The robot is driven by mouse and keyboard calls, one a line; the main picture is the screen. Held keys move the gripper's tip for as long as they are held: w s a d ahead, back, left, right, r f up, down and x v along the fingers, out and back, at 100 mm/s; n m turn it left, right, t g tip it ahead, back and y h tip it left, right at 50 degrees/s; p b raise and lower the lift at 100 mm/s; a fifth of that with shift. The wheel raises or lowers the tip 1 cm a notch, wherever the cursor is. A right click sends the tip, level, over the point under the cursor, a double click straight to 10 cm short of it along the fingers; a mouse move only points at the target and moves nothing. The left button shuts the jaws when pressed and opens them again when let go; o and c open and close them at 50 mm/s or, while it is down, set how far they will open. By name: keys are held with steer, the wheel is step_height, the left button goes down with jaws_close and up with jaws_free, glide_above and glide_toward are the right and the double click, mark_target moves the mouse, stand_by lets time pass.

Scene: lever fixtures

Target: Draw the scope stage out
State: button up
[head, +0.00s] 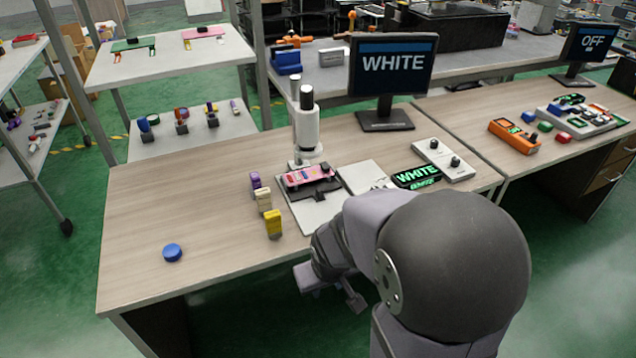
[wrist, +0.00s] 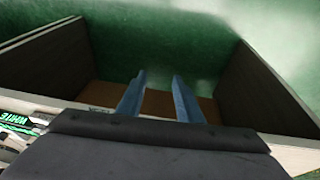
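The microscope (head: 306,122) stands upright at the back of the desk. Its scope stage (head: 311,176) sits low at its front, with a pink strip bearing coloured pieces on top and a dark T-shaped part (head: 316,194) in front over a white base plate (head: 312,212). My gripper (head: 330,290) is in front of the desk's front edge, apart from the stage, partly hidden by my arm. In the wrist view its two blue-grey fingers (wrist: 158,96) are spread with nothing between them. The stage is not in the wrist view.
Purple, cream and yellow blocks (head: 265,204) stand left of the base plate. A blue puck (head: 172,252) lies at the front left. A WHITE display (head: 416,177) and a knob box (head: 443,158) lie right. The monitor (head: 390,75) reads WHITE. The desk's left half is mostly clear.

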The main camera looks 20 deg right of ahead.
steer(key=w+d+r+t+p, duration=0.1)
steer(key=w+d+r+t, duration=0.15)
steer(key=w, duration=0.25)
steer(key=w+d+r+t+p, duration=0.1)
steer(key=w+r+t+p, duration=0.15)
steer(key=w, duration=0.35)
steer(key=t+y+b, duration=0.1)
steer(key=t+b, duration=0.4)
glide_toward(320, 189)
steer(key=w+f, duration=0.2)
steer(key=shift+w+a+f, duration=0.15)
steer(key=shift+w+a, duration=0.1)
steer(key=shift+w+d+r, duration=0.25)
steer(key=shift+w+r, duration=0.05)
steer(key=shift+r, duration=0.05)
steer(key=shift+x, duration=3.65)
steer(key=shift+r, duration=0.1)
jaws_close()
